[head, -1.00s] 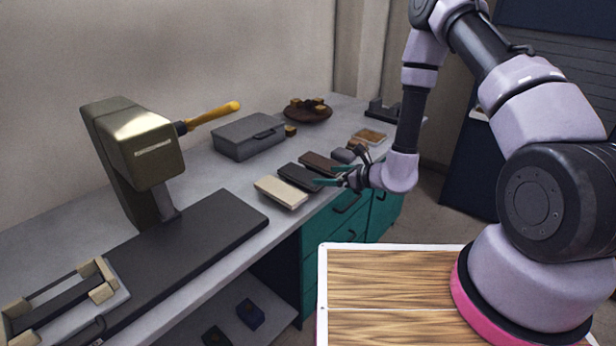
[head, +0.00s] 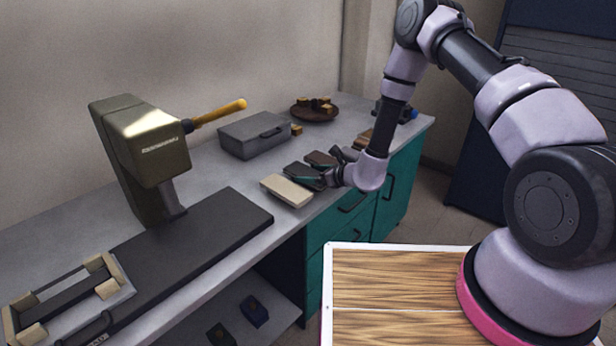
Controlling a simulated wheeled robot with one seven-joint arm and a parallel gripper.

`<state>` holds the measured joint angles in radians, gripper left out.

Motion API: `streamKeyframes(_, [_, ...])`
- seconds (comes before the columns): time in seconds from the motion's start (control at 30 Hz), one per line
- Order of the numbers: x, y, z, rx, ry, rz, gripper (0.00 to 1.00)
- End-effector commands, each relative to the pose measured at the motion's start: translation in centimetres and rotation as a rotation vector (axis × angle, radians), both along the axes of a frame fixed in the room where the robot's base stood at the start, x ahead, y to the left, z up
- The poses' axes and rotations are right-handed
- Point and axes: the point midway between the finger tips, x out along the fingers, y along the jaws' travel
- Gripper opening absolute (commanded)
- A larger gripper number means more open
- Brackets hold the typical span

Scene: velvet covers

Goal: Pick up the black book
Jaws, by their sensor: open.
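The black book (head: 301,172) lies flat on the grey workbench (head: 232,177), between a cream book (head: 287,191) and a brown book (head: 319,158). My gripper (head: 308,178) is open.
A grey case (head: 254,135) and a brown bowl with yellowish blocks (head: 313,111) stand behind the books. A large olive machine with a yellow handle (head: 141,150) stands at left. Teal drawers (head: 345,217) are below the bench's front edge.

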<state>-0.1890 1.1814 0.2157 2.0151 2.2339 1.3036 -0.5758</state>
Motion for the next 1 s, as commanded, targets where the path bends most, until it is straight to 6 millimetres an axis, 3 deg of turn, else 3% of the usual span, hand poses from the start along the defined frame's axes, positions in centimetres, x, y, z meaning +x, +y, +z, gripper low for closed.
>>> streamKeyframes(0.07, [0.0,0.0,0.0,0.000,0.000,0.000,1.00])
streamKeyframes(0.27, [0.0,0.0,0.0,0.000,0.000,0.000,0.23])
streamKeyframes(0.67, [0.0,0.0,1.0,0.001,-0.001,0.000,0.23])
streamKeyframes(1.0, [0.0,0.0,7.3,-0.001,-0.004,0.002,0.23])
